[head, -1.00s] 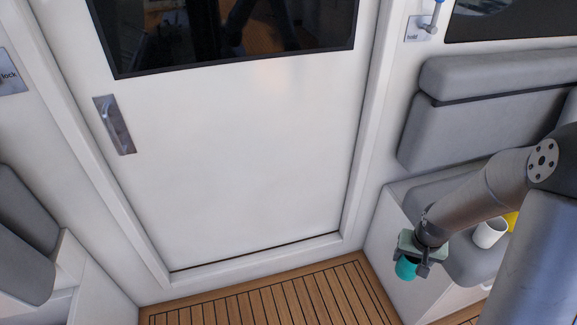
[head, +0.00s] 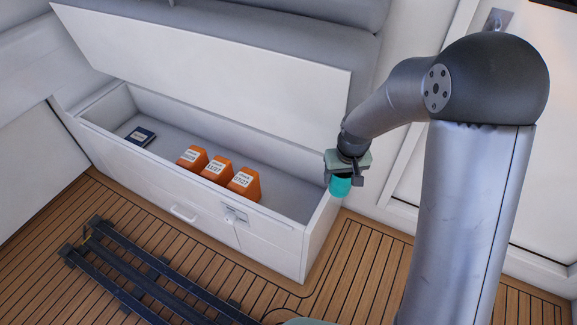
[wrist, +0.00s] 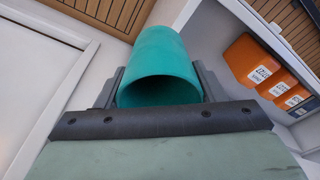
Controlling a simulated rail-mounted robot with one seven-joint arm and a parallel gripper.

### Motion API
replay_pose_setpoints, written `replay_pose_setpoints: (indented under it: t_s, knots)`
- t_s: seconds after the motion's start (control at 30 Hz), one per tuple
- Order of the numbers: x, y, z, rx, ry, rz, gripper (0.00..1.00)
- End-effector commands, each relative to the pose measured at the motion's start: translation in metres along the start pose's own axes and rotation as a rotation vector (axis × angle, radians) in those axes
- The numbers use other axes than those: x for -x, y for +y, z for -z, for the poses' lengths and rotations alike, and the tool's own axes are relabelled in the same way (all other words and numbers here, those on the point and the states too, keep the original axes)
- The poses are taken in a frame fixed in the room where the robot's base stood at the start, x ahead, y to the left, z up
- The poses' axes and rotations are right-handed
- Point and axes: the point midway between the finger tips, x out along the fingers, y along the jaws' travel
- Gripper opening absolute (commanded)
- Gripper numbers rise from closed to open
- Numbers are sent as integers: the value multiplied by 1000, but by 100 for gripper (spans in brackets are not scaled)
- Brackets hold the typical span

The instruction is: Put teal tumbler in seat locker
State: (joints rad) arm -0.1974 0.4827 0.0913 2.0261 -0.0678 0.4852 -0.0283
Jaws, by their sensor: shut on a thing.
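The teal tumbler (head: 340,187) is held in my gripper (head: 345,175), beside the right end of the seat locker. In the wrist view the tumbler (wrist: 160,68) sits between the two fingers, its open mouth facing the camera. The seat locker (head: 265,222) stands open with its white lid (head: 215,60) raised at the back. Its right end wall is close to the tumbler in the head view. I cannot tell the height of the tumbler over the rim.
Inside the locker are three orange labelled containers (head: 243,183) and a dark blue book (head: 140,136). The locker floor (head: 285,194) right of the containers is clear. A dark rail frame (head: 150,272) lies on the wooden floor in front.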

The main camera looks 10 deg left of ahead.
Motion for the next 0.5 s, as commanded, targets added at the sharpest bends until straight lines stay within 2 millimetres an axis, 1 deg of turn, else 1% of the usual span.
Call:
replay_pose_setpoints:
  t_s: [0.03, 0.07, 0.1, 0.17, 0.2, 0.27, 0.3, 0.37, 0.4, 0.5]
  knots:
    - [-22, -23, 8, 60, 4, 9, 40]
    - [-28, -35, 13, 89, 3, 14, 40]
    - [-38, -50, 19, 124, 2, 20, 40]
    - [-54, -69, 28, 162, 0, 27, 40]
    - [-67, -78, 34, 179, 0, 29, 40]
    - [-89, -93, 43, 196, -2, 32, 40]
    - [-105, -102, 50, 203, -2, 33, 40]
    - [-132, -114, 60, 205, -4, 34, 40]
    - [-149, -122, 67, 205, -4, 34, 40]
    - [-189, -139, 83, 195, -2, 33, 40]
